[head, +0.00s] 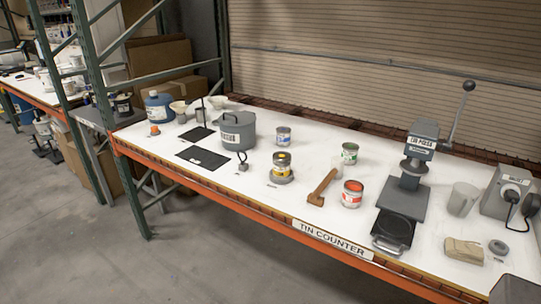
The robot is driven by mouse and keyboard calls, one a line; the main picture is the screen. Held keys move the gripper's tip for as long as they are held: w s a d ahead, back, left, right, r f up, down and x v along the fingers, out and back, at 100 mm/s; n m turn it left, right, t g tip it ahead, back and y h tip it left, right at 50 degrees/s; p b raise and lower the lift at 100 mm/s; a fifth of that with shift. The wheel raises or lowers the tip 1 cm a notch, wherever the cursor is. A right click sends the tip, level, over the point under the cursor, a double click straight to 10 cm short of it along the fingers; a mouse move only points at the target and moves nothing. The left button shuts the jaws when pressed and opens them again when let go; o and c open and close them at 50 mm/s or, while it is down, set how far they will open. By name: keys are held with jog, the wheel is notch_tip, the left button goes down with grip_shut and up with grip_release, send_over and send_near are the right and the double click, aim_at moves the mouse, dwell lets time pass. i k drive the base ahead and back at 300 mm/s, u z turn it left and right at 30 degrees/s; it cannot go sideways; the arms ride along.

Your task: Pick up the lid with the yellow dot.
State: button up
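A small tin with a yellow label (282,170) stands upright on a round grey base (281,180) near the middle of the white counter. My gripper is not in view.
A wooden mallet (321,188) lies between the yellow and red-orange tins. A grey pot (238,131) and black mats stand left. A lever press (410,175), a translucent cup (462,199) and a tan block (464,250) are right. The counter (250,195) has bare room near its front edge.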

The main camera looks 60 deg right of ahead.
aim_at(282, 157)
jog(key=i, duration=0.85)
jog(key=z, duration=0.05)
